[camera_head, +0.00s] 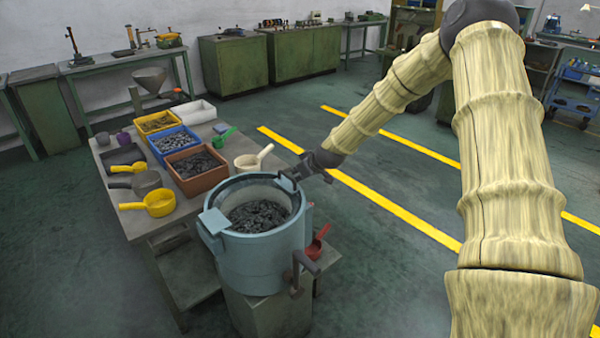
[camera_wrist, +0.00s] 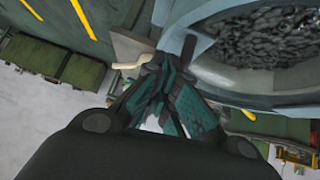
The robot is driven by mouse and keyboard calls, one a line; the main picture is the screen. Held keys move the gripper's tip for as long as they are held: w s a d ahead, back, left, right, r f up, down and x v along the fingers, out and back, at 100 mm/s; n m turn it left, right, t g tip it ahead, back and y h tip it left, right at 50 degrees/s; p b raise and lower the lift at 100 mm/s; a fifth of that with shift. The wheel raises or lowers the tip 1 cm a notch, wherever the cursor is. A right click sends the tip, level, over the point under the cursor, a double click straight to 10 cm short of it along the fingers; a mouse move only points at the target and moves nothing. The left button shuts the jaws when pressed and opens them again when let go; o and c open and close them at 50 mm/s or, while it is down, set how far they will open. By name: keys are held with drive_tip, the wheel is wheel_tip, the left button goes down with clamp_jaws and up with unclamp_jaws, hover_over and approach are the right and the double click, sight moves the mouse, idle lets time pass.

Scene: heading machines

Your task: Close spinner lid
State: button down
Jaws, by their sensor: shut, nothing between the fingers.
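The spinner (camera_head: 255,262) is a pale blue-grey round drum, open at the top, with many dark metal pieces inside. Pale tabs stand at its rim, one at front left (camera_head: 213,221) and one at back right (camera_head: 287,182). I cannot clearly tell a separate lid from the rim. My gripper (camera_head: 300,175) is shut and empty at the back right of the rim, close to the back-right tab; contact cannot be told. In the wrist view my gripper (camera_wrist: 172,68) is beside the spinner (camera_wrist: 212,72), whose load shows at upper right.
A dark lever (camera_head: 303,264) and a red scoop (camera_head: 317,244) are at the spinner's right side. The table (camera_head: 190,208) behind left holds yellow, blue and brown bins (camera_head: 196,165), scoops and a cream pan (camera_head: 252,160).

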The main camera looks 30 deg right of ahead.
drive_tip(key=shift+d+f+b, duration=0.15)
drive_tip(key=shift+f+b, duration=0.3)
drive_tip(key=shift+f, duration=0.4)
drive_tip(key=shift+d+f+b, duration=0.1)
drive_tip(key=shift+f+b, duration=0.35)
drive_tip(key=shift+f, duration=0.5)
drive_tip(key=shift+s+f, duration=0.2)
drive_tip(key=r, duration=0.1)
drive_tip(key=r+p, duration=0.2)
drive_tip(key=r, duration=0.1)
drive_tip(key=shift+w+r, duration=0.1)
drive_tip(key=shift+w, duration=0.15)
drive_tip(key=b+v, duration=0.2)
drive_tip(key=v, duration=0.8)
drive_tip(key=shift+d+r, duration=0.3)
drive_tip(key=shift+d, duration=0.05)
